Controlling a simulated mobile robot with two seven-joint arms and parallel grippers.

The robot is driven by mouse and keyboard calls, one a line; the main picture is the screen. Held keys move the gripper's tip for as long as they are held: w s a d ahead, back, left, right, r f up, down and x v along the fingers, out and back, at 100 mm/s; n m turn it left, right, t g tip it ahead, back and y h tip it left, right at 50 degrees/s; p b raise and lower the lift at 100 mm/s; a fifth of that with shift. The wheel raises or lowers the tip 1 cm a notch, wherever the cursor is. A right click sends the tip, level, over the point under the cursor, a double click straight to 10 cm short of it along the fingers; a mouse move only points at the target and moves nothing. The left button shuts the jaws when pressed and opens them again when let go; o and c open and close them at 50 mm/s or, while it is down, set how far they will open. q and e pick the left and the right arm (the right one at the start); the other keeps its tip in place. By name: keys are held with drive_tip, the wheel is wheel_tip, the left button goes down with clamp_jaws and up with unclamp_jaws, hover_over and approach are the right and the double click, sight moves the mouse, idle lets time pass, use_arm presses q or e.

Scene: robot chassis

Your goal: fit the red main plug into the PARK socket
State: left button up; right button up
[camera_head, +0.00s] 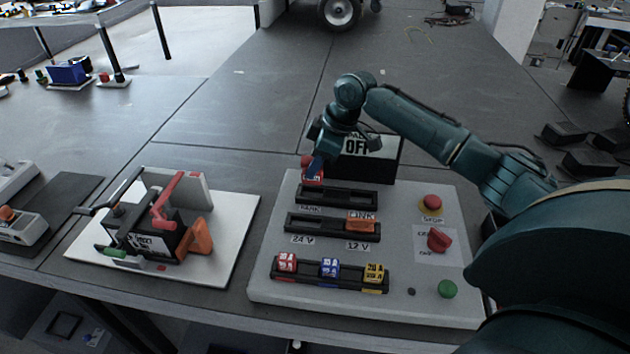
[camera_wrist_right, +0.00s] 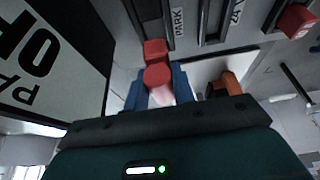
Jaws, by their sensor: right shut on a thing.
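The red main plug (camera_head: 312,177) is at the left end of the upper black socket rail (camera_head: 345,197), above the PARK label (camera_head: 310,209). My right gripper (camera_head: 316,165) is shut on the plug. In the right wrist view the plug (camera_wrist_right: 156,62) sits between the blue fingers (camera_wrist_right: 158,88), close to the black rail (camera_wrist_right: 148,10) and PARK label (camera_wrist_right: 178,20). I cannot tell whether the plug touches or enters the socket. My left gripper is not in view.
A black box marked OFF (camera_head: 378,150) stands close behind the rail. The lower rails hold an orange connector (camera_head: 361,225) and red, blue and yellow plugs (camera_head: 330,267). A red STOP button (camera_head: 432,202) and knob (camera_head: 438,240) are at right. A battery fixture (camera_head: 160,235) stands left.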

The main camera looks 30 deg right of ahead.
sight(320, 172)
wheel_tip(320, 172, down, 5)
idle(0.4)
drive_tip(key=o, duration=1)
drive_tip(key=shift+f, duration=0.1)
drive_tip(key=v, duration=1.2)
drive_tip(key=shift+a, duration=0.1)
